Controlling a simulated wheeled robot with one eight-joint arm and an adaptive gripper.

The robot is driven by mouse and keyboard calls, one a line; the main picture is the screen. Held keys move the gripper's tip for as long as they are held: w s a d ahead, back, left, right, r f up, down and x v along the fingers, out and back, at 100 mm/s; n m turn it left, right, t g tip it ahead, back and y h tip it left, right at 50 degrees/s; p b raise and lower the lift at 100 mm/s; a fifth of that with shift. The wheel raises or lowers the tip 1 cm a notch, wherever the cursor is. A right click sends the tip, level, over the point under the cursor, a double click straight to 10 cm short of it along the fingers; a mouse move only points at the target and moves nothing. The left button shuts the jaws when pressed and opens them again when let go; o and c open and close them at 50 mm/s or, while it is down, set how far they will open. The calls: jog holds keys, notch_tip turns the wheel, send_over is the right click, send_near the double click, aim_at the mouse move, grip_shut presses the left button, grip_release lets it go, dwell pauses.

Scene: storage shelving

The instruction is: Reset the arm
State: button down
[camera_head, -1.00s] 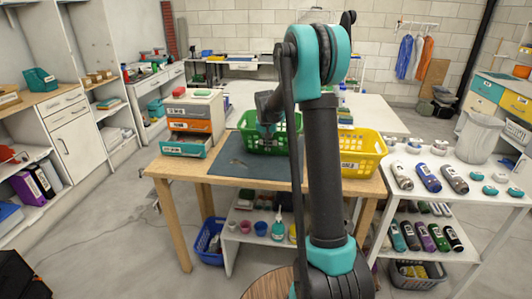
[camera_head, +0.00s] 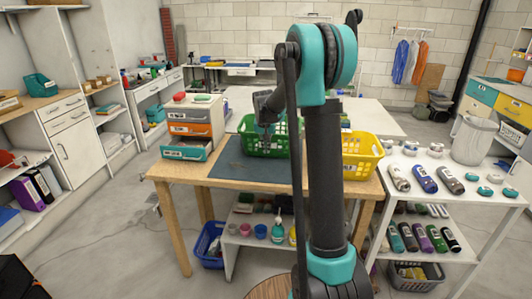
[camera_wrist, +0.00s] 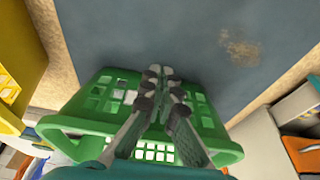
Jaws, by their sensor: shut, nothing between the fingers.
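My arm rises in the middle of the head view and bends down toward the workbench. My gripper (camera_wrist: 161,72) is shut and empty in the wrist view, its two fingers close together. It hangs over the green basket (camera_wrist: 92,100), whose wall and handle show around the fingers. In the head view the green basket (camera_head: 249,140) stands at the back of the bench, partly hidden by my arm. The gripper's tips are hard to make out there. Whether the fingers touch the basket, I cannot tell.
A dark mat (camera_head: 232,168) lies on the wooden bench. A yellow basket (camera_head: 360,155) stands at the right of my arm, and a small drawer unit (camera_head: 193,128) at the left. A white shelf with several bottles is at the right. Open floor lies left of the bench.

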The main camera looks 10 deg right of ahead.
jog(key=d+v, duration=0.1)
jog(key=v, duration=0.5)
jog(key=s+f+n, duration=0.1)
jog(key=s+f, duration=0.3)
jog(key=s, duration=0.8)
jog(key=s+f+n, duration=0.1)
jog(key=s+f, duration=0.3)
jog(key=s, duration=0.9)
jog(key=s+f+n+t+y, duration=0.1)
jog(key=s+f, duration=0.4)
jog(key=s, duration=0.7)
jog(key=shift+s+n, duration=0.2)
jog(key=shift+n, duration=0.1)
